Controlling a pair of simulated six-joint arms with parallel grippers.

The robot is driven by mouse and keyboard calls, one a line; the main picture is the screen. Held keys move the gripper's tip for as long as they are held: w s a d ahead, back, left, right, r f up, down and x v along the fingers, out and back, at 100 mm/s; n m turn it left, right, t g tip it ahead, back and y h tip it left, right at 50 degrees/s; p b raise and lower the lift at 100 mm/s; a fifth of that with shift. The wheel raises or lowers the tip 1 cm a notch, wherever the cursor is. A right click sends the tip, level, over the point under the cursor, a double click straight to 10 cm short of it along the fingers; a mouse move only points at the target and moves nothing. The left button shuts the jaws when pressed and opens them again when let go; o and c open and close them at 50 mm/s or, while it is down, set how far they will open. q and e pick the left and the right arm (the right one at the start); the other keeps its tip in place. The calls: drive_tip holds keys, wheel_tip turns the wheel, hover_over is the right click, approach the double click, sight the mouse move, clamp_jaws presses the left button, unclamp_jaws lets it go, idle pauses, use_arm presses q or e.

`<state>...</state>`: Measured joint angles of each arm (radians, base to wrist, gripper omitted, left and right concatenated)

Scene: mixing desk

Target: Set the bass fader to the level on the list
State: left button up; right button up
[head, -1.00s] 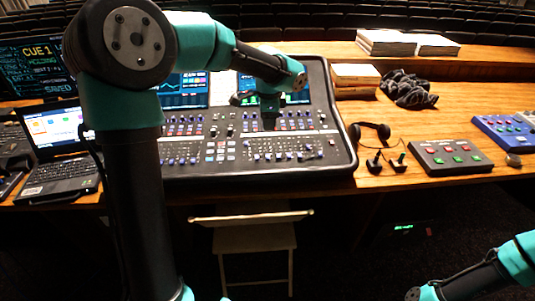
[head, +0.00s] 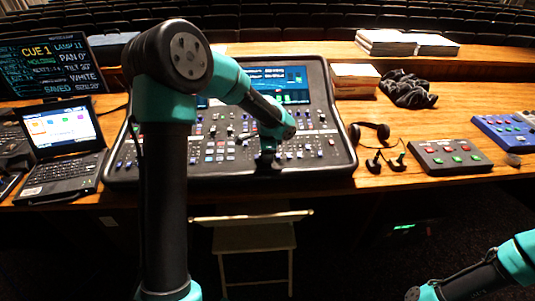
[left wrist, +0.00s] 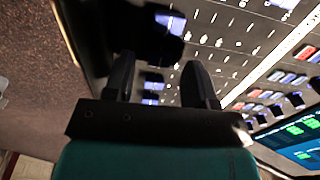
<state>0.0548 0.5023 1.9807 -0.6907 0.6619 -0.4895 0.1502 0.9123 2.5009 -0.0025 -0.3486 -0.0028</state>
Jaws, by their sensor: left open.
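The mixing desk (head: 343,150) stands on the wooden table, with rows of small faders and knobs. Which fader is the bass one cannot be read. My left gripper (head: 266,167) is low over the desk's front edge, right of centre. Fader caps (left wrist: 152,98) lie behind and beside the fingers; contact cannot be told. No list of levels is readable. My right gripper is not in view; only part of its arm shows at lower right.
A laptop (head: 62,150) and a dark screen with cue text (head: 45,65) stand left. Headphones (head: 370,130), a button box (head: 450,157), a blue box (head: 505,132) and books (head: 355,75) lie right. A chair (head: 250,235) stands in front.

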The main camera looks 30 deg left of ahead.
use_arm(q)
drive_tip(key=shift+f, duration=0.45)
clamp_jaws()
idle(0.3)
